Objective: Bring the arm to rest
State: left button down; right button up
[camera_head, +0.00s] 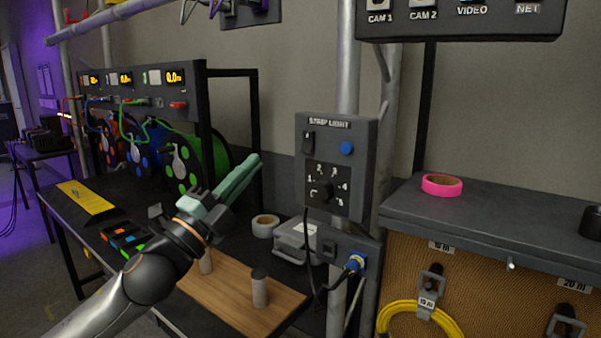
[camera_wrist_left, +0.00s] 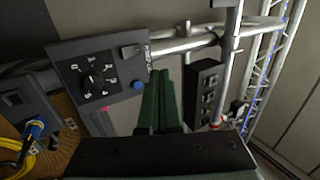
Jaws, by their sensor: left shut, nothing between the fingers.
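My left gripper (camera_head: 241,176) is raised in the middle of the head view, above the dark workbench (camera_head: 237,235) and to the left of the strip light box. Its two green fingers lie together with nothing between them. They also show in the left wrist view (camera_wrist_left: 160,100), pointing away from the wrist. The strip light box (camera_head: 338,165) is grey, with a rotary dial, a black switch and a blue button. In the left wrist view the box (camera_wrist_left: 100,78) appears tilted, left of the fingers. My right gripper is not in view.
A wooden board (camera_head: 230,293) with upright cylinders lies on the bench. Cable reels (camera_head: 185,160) stand behind it on the left. A blue plug (camera_head: 355,263) sits in a socket below the box. Pink tape (camera_head: 442,185) lies on the right shelf (camera_head: 500,215). A metal pole (camera_head: 347,70) rises behind the box.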

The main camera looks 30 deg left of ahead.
pick_arm(q)
notch_tip(320, 180, down, 16)
jog(key=w+a+n+g+y+p, duration=0.1)
jog(key=w+n+g+y+p, duration=0.1)
jog(key=w+n+g, duration=0.3)
jog(key=s+d+f+n+g+p, duration=0.1)
jog(key=s+d+f+n+g, duration=0.15)
jog(key=f, duration=0.65)
jog(key=s+d+f+n+g+p, duration=0.1)
jog(key=s+f+n, duration=0.25)
jog(key=f, duration=0.55)
jog(key=s+d+f+n+g+h+p, duration=0.1)
jog(key=s+d+f+n+g, duration=0.5)
jog(key=s+d+f, duration=1)
notch_tip(320, 180, down, 3)
jog(key=shift+s+d+r+h+p, duration=0.1)
jog(key=shift+s+d+h+p, duration=0.2)
jog(key=shift+s+h, duration=0.3)
jog(key=shift+w, duration=0.15)
